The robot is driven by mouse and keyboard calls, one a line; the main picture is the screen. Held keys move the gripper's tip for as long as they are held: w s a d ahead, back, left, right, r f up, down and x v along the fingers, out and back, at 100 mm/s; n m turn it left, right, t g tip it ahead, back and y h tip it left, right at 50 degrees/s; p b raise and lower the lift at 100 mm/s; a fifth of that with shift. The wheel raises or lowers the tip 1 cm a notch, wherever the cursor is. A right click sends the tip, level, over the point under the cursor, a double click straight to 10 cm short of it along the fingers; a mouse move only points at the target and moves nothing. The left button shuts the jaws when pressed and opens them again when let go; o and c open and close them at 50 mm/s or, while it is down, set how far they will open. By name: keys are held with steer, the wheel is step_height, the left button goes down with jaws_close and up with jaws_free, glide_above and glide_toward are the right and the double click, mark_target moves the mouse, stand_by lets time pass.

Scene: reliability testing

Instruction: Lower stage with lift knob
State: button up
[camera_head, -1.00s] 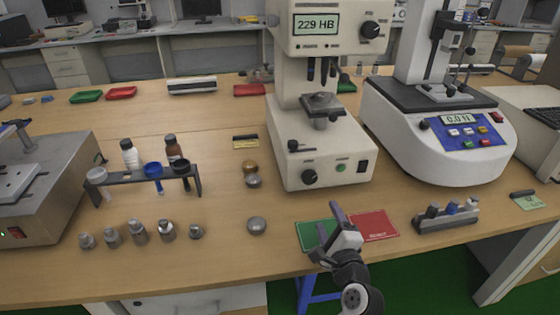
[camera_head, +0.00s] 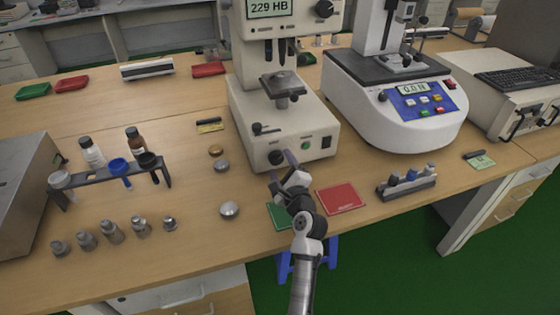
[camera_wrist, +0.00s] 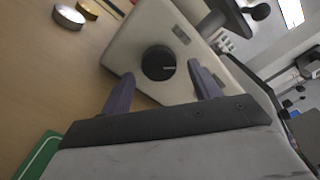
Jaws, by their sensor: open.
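The hardness tester (camera_head: 285,115) stands at the middle of the bench, its display reading 229 HB. Its stage (camera_head: 282,83) sits below the head, with a gap between them. The black knob (camera_head: 277,158) is on the lower left of the tester's front face. In the wrist view the round knob (camera_wrist: 158,63) with a pale mark lies ahead, between the fingers' directions. My gripper (camera_head: 282,165) is open and empty, close in front of the knob. In the wrist view its two fingers (camera_wrist: 162,88) are apart, one on each side below the knob; contact cannot be told.
A green mat (camera_head: 280,216) and a red mat (camera_head: 341,198) lie near the front edge. A force tester (camera_head: 395,100) stands right. A tube rack (camera_head: 110,177), metal weights (camera_head: 111,232) and discs (camera_head: 229,210) are left.

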steer(key=shift+w+a, duration=0.25)
steer(key=shift+w, duration=0.35)
steer(key=c, duration=1)
steer(key=shift+n, duration=0.4)
steer(key=n+b, duration=0.2)
steer(key=n, duration=0.1)
steer(key=shift+f+n+b, duration=0.1)
steer(key=shift+n+b, duration=0.2)
steer(key=shift+n, duration=0.1)
steer(key=shift+n+b, duration=1.3)
steer(key=shift+n, duration=0.9)
steer(key=shift+r, duration=0.2)
